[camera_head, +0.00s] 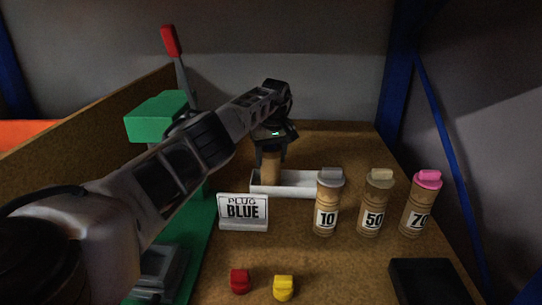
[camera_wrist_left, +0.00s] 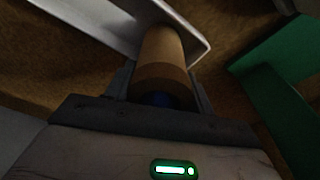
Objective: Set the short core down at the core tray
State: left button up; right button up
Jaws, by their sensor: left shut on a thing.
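The short core (camera_head: 271,168) is a brown cardboard tube, held upright at the left end of the white core tray (camera_head: 305,178). My left gripper (camera_head: 270,147) is shut on its upper part, above the tray. In the left wrist view the core (camera_wrist_left: 163,55) stands between the fingers (camera_wrist_left: 160,88), with something blue (camera_wrist_left: 158,99) at its near end. The tray (camera_wrist_left: 110,25) lies beyond the core's far end. I cannot tell whether the core touches the tray floor. My right gripper is not in view.
A "PLUG BLUE" sign (camera_head: 243,209) stands before the tray. Capped tubes marked 10 (camera_head: 327,205), 50 (camera_head: 374,207) and 70 (camera_head: 421,207) stand to the right. Red (camera_head: 239,281) and yellow (camera_head: 283,288) plugs lie in front. A green machine (camera_head: 157,115) stands left; a black tray (camera_head: 432,283) lies right.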

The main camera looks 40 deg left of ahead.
pick_arm(q)
jog(key=shift+r, duration=0.1)
jog(key=o, duration=1)
jog(key=shift+f, duration=0.25)
jog(key=o, duration=0.4)
jog(key=shift+r, duration=0.1)
jog(key=shift+r, duration=0.25)
jog(key=r, duration=0.4)
jog(key=d+r, duration=0.1)
jog(key=r, duration=0.6)
jog(key=shift+s+d+r, duration=0.3)
jog(key=shift+s+d, duration=0.05)
jog(key=shift+s, duration=0.05)
jog(key=shift+f, duration=0.1)
